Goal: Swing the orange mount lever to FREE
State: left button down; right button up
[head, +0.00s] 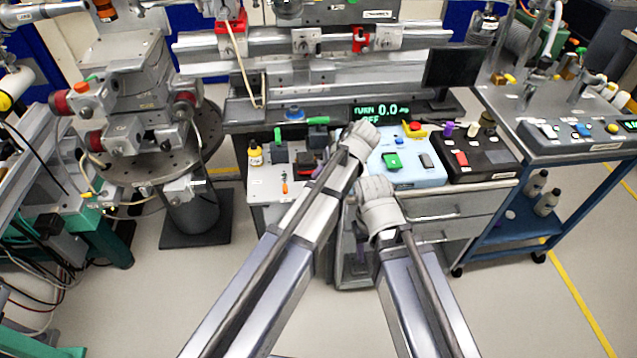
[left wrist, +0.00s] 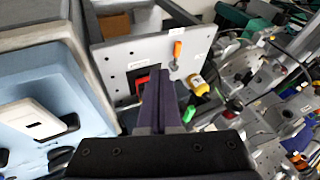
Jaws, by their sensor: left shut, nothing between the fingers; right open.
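The orange mount lever (head: 285,188) is a small handle on the light grey plate (head: 262,190) at the front left of the bench. It also shows in the left wrist view (left wrist: 177,50), upright in that picture; its label is too small to read. My left gripper (left wrist: 167,82) is shut and empty, its dark fingers over the plate and apart from the lever, which lies beyond the tips. In the head view it is mostly hidden by my left arm. My right gripper (head: 360,245) is open, low in front of the bench drawers and partly hidden by its arm.
The floor in front is clear.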

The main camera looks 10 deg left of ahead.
aim_at(285, 184)
pick_arm(q)
jog(key=shift+w+d, duration=0.4)
jog(key=shift+w, duration=0.25)
pick_arm(e)
jog(key=shift+w+d+f, duration=0.1)
jog(key=shift+d+f, duration=0.05)
jog(key=shift+d, duration=0.15)
pick_arm(q)
jog(key=b+x, duration=0.9)
jog(key=x, duration=0.1)
jog(key=shift+a+f, duration=0.2)
jog(key=shift+s+a, duration=0.15)
jog(key=shift+a, duration=0.4)
jog(key=shift+s+a, duration=0.2)
jog(key=shift+a, duration=0.4)
jog(key=shift+s+a, duration=0.15)
jog(key=shift+a, duration=0.6)
pick_arm(e)
notch_tip(285, 184, down, 9)
pick_arm(q)
jog(key=shift+s+a+t, duration=0.2)
jog(key=shift+t, duration=0.1)
